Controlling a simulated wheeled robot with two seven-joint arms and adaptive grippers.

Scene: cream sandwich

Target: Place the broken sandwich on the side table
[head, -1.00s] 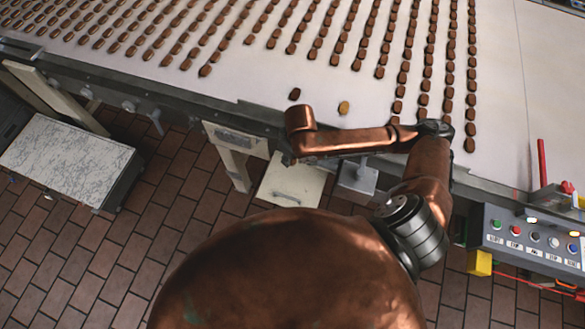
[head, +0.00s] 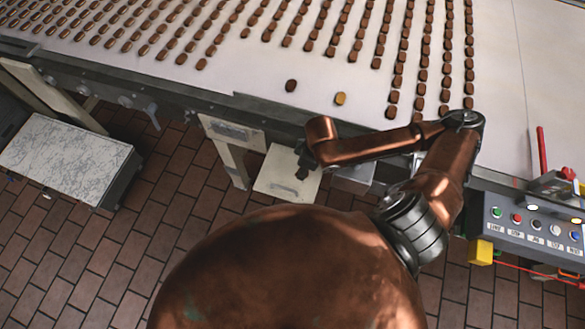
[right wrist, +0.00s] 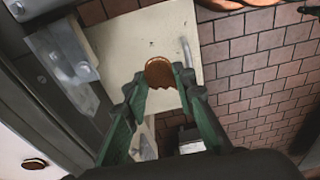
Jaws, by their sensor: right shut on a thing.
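My right gripper (head: 303,172) hangs off the near edge of the conveyor, over a cream panel, in the head view. In the right wrist view its green fingers (right wrist: 161,80) are shut on a brown sandwich (right wrist: 159,71) with a jagged lower edge. The held sandwich cannot be made out in the head view. A low side table (head: 66,158) with a white marbled top stands at the far left of the head view, well away from the gripper. Its top looks empty. My left gripper is out of view.
The conveyor (head: 240,85) carries rows of brown sandwiches, with a lone dark one (head: 291,86) and a yellowish one (head: 340,99) nearer its edge. The cream panel (head: 272,185) sits below the belt. A button box (head: 530,232) stands at right. Brick floor separates the gripper and side table.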

